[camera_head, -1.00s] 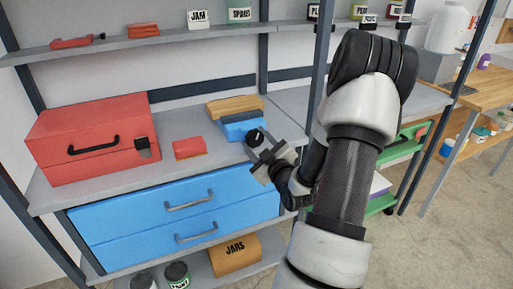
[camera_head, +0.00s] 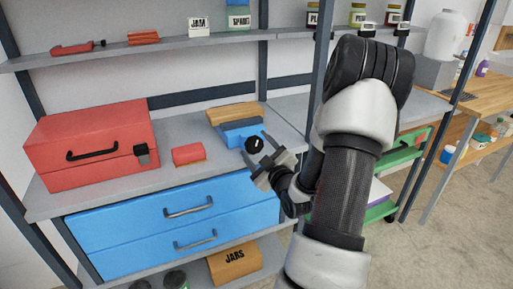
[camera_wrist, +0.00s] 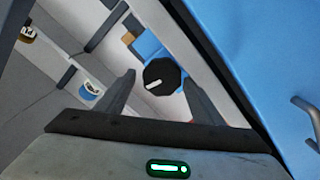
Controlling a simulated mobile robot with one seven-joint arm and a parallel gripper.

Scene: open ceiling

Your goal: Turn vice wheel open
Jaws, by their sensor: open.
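The vice is a blue block (camera_head: 235,131) with a wooden top piece on the shelf. Its black round wheel (camera_head: 255,145) faces outward at the front. My gripper (camera_head: 256,153) is open just in front of the wheel, with a finger on each side of it in this view. In the wrist view the black wheel (camera_wrist: 161,77) with a white mark shows between and beyond the two spread fingertips of my gripper (camera_wrist: 157,85). Contact with the wheel cannot be told.
A red toolbox (camera_head: 95,145) and a small red block (camera_head: 188,154) stand left of the vice on the same shelf. Blue drawers (camera_head: 180,222) with handles are below. A shelf post (camera_head: 318,60) stands behind my arm. Jars stand on the upper shelf.

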